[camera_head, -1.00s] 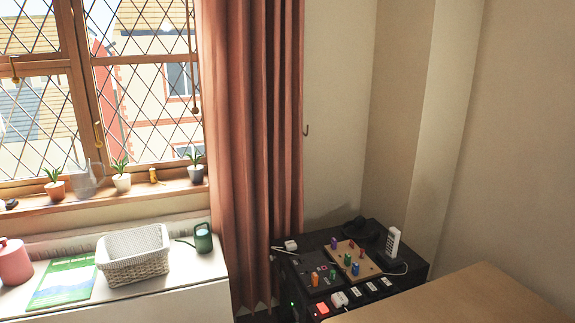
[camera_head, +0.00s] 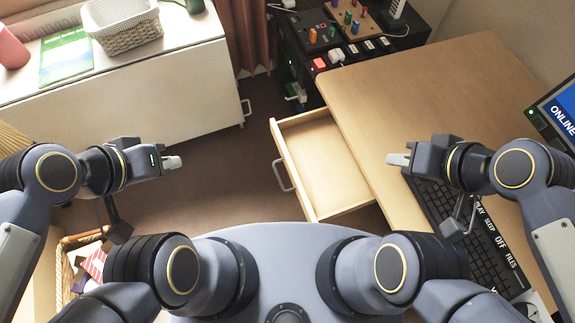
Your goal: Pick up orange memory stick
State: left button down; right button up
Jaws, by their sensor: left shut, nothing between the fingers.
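A small upright orange piece (camera_head: 313,36), which looks like the orange memory stick, stands on the black cabinet (camera_head: 296,45) at the top of the view. Its exact shape is too small to make out. My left gripper (camera_head: 174,163) is shut and empty above the floor, left of the open drawer and well short of the cabinet. My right gripper (camera_head: 398,160) is over the near left part of the desk, far from the orange piece. Its fingers overlap from this angle, so their gap is hidden.
An open, empty-looking drawer (camera_head: 318,160) juts left from the wooden desk (camera_head: 420,85). A keyboard (camera_head: 480,240) and a screen (camera_head: 562,105) are at the right. A white basket (camera_head: 124,36) stands on the white cabinet (camera_head: 130,90). Several coloured sticks stand near the orange piece.

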aim_at(313, 32)
jog(key=i+j, duration=0.15)
jog(key=i, duration=0.3)
jog(key=i+j, duration=0.2)
jog(key=i, duration=0.25)
jog(key=i+j, duration=0.15)
jog(key=i, duration=0.25)
jog(key=i+j+z, duration=0.1)
jog(key=i, duration=0.35)
jog(key=j, duration=0.1)
